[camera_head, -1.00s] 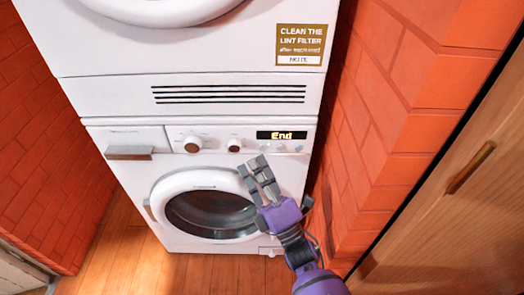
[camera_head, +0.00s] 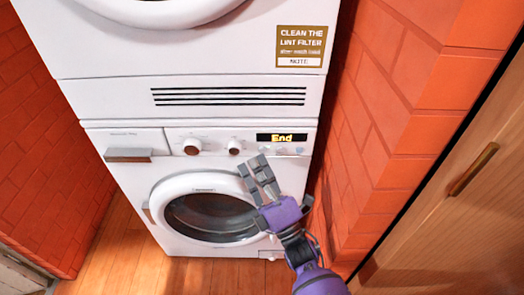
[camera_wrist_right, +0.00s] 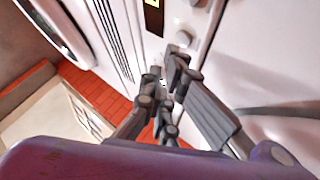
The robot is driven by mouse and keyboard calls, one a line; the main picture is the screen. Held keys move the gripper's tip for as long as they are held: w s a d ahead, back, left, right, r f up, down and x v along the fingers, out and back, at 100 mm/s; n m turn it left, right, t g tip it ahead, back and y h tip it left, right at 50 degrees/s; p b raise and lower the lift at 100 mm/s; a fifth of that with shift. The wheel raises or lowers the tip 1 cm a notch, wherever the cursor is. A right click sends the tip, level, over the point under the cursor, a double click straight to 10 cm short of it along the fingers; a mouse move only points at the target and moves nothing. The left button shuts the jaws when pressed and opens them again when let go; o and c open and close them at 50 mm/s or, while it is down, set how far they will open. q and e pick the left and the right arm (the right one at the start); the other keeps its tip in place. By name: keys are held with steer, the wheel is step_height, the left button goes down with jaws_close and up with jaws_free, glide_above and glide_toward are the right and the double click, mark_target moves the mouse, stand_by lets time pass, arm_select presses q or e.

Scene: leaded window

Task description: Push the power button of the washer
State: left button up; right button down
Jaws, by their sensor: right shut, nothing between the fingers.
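The white washer (camera_head: 159,185) stands below a dryer, with a round glass door (camera_head: 205,217). Its control panel has a lit display (camera_head: 281,137) reading "End", two knobs and a row of small buttons (camera_head: 282,150) under the display. I cannot tell which one is the power button. My right gripper (camera_head: 258,164) is shut and empty, its fingertips just below the panel's buttons in the head view. In the right wrist view, the fingertips (camera_wrist_right: 174,62) are close to a round button (camera_wrist_right: 183,38); contact is unclear. My left gripper is out of view.
The dryer (camera_head: 120,55) is stacked on the washer. A drawer handle (camera_head: 128,155) is at the panel's left. Orange brick walls (camera_head: 385,130) flank the machines, and a wooden cabinet door (camera_head: 455,220) stands at the right. The wooden floor (camera_head: 120,260) in front is clear.

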steer(key=shift+w, duration=0.1)
stand_by(0.6)
steer(key=shift+w+b, duration=0.3)
steer(key=shift+w, duration=0.05)
steer(key=shift+w, duration=0.1)
stand_by(0.3)
steer(key=shift+s, duration=0.6)
steer(key=s+p, duration=0.2)
steer(key=s, duration=0.4)
stand_by(0.3)
